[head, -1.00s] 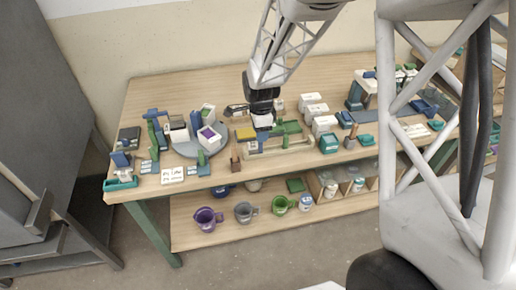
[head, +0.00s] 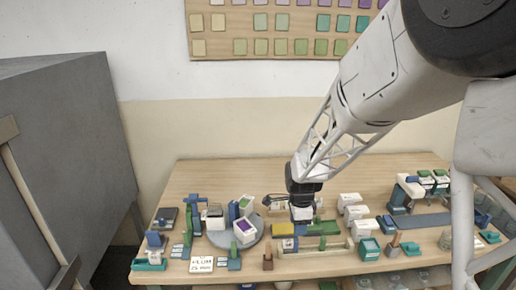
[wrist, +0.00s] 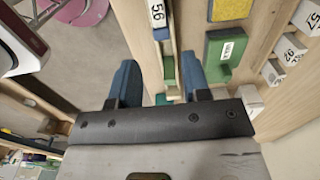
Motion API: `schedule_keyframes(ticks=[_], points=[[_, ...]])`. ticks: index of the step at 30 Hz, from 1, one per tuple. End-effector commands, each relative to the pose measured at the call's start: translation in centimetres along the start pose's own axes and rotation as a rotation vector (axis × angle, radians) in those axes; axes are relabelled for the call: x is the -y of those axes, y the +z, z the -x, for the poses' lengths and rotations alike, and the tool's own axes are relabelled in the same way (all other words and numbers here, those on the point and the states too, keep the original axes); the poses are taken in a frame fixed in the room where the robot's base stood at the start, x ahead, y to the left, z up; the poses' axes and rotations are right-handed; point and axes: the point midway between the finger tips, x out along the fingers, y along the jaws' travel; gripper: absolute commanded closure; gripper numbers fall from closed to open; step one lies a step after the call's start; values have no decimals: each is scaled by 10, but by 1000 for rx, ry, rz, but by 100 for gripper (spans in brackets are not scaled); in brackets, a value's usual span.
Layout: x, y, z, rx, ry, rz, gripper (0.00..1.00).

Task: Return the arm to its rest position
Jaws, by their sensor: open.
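My gripper (head: 302,214) hangs over the middle of the workbench (head: 225,175), fingers pointing down, above the wooden tray with green pieces. In the wrist view my gripper (wrist: 160,80) shows two dark blue fingers spread apart with nothing held between them. A green block with a white label (wrist: 225,52) lies beyond the right finger. A yellow block (head: 283,230) sits just left of the gripper in the head view. My arm reaches down from the upper right.
A grey turntable (head: 222,240) carrying a purple-topped white box (head: 245,230) stands to the left. White boxes (head: 356,214) and a teal box (head: 369,249) stand to the right. A grey cabinet (head: 60,150) is at far left. A colour-tile board (head: 285,30) hangs on the wall.

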Motion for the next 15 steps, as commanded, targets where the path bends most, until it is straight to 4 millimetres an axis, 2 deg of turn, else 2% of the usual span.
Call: schedule_keyframes(ticks=[8, 15], points=[[-21, -2, 31, -2, -23, 130, 57], [-62, -6, 76, -12, -58, 361, 57]])
